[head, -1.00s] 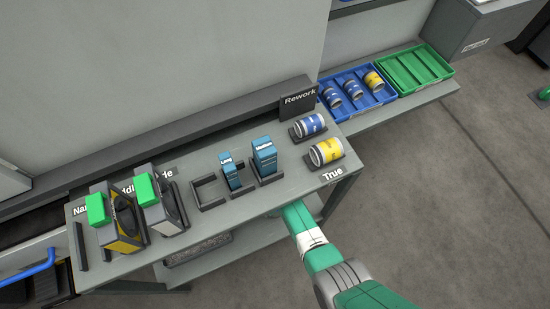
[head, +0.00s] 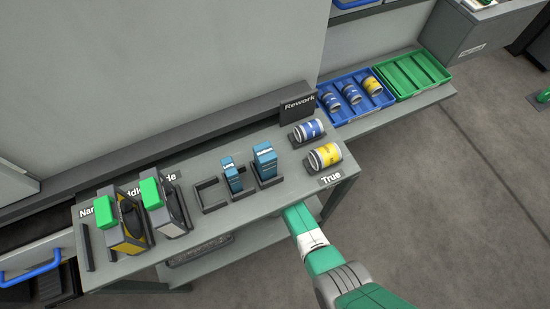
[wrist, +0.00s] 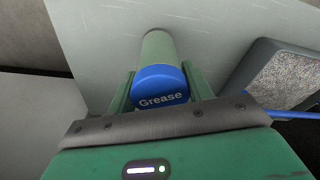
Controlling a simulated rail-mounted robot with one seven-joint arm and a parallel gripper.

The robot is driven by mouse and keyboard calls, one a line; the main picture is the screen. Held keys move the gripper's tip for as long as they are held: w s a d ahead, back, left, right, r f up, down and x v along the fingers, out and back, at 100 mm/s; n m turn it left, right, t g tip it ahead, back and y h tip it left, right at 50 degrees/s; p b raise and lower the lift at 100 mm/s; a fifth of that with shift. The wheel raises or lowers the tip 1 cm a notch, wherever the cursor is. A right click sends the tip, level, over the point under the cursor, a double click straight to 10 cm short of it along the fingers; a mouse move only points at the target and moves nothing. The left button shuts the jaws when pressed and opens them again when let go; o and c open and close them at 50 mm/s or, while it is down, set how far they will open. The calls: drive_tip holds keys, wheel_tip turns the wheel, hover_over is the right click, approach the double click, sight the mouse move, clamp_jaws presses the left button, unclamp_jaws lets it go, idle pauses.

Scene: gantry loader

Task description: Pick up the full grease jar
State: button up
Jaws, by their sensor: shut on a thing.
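A grease jar with a blue lid reading "Grease" (wrist: 160,90) is between my gripper's fingers in the wrist view. Its pale grey-green body (wrist: 157,48) extends beyond the lid. My gripper (wrist: 160,78) is shut on the jar, one finger on each side. How full the jar is cannot be told. In the head view my arm reaches under the front edge of the workbench (head: 232,204), so the bench top hides the gripper and the jar there.
A grey speckled block in a dark holder (wrist: 288,78) lies right of the jar. A blue tray (head: 384,103) and green tray (head: 440,75) stand behind.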

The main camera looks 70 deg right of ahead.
drive_tip(key=s+a+p, duration=0.7)
drive_tip(key=s+a, duration=0.4)
drive_tip(key=a, duration=0.2)
drive_tip(key=shift+s+a+r, duration=0.3)
drive_tip(key=shift+s+a, duration=0.05)
drive_tip(key=shift+a, duration=0.05)
drive_tip(key=shift+r+p, duration=1.7)
drive_tip(key=shift+r, duration=0.1)
